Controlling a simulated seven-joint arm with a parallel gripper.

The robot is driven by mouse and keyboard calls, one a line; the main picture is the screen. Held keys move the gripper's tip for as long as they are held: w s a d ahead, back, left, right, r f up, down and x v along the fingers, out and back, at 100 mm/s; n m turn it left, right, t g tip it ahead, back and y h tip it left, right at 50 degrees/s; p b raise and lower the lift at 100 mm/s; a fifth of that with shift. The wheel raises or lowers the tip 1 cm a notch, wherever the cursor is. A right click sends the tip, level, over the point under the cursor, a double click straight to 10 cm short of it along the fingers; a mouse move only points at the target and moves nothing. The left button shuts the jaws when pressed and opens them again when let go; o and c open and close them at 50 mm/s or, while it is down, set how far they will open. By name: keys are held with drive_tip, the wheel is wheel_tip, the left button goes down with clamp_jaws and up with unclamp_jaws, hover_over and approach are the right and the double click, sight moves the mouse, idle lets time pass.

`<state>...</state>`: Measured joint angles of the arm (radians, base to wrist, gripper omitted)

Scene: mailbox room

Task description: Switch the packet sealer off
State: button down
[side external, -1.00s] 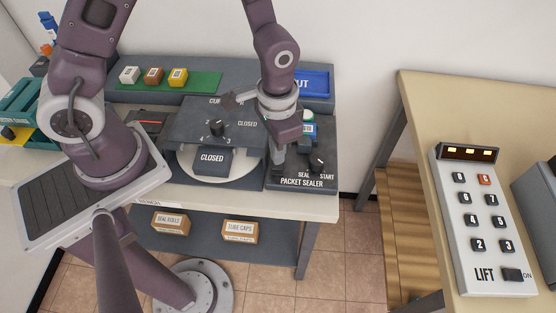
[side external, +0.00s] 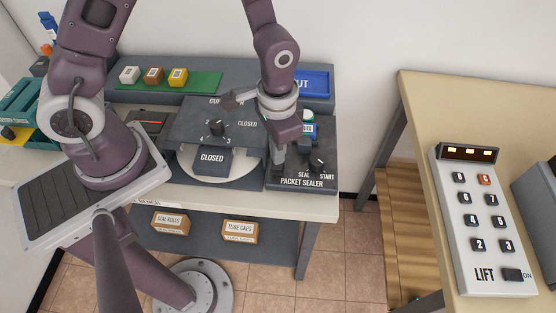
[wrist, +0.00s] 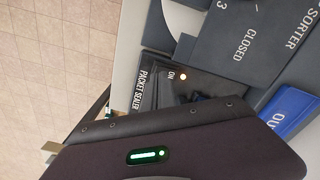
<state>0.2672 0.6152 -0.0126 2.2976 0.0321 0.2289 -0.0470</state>
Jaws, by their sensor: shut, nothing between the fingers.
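The packet sealer (side external: 300,182) is a dark grey unit at the right end of the bench. A black knob (side external: 317,162) stands on it beside the words SEAL and START. My gripper (side external: 278,170) is shut and empty, pointing down over the sealer's left part, left of the knob. Whether its tips touch the sealer cannot be told. My gripper's body hides part of the sealer in both views.
A sorter with a CLOSED flap (side external: 212,160) and a dial (side external: 217,128) adjoins on the left. A blue tray (side external: 318,84) and a white-capped container (side external: 308,122) stand behind. A LIFT keypad (side external: 480,220) lies on the separate table at right.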

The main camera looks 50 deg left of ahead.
drive_tip(key=shift+f, duration=1.15)
idle(0.8)
drive_tip(key=shift+r, duration=3.55)
wheel_tip(320, 180, up, 5)
drive_tip(key=t, duration=0.1)
hover_over(278, 166)
drive_tip(key=a, duration=0.2)
drive_tip(key=s+a+r+n+t, duration=0.2)
drive_tip(key=s+a+r, duration=0.15)
drive_tip(key=r, duration=0.65)
drive_tip(key=s+a+r+t, duration=0.1)
drive_tip(key=s+r, duration=0.1)
drive_tip(key=s, duration=0.2)
drive_tip(key=s+a+r+n+t, duration=0.1)
drive_tip(key=s+r, duration=0.2)
drive_tip(key=s, duration=0.2)
drive_tip(key=shift+a+t, duration=0.25)
drive_tip(key=shift+t, duration=0.05)
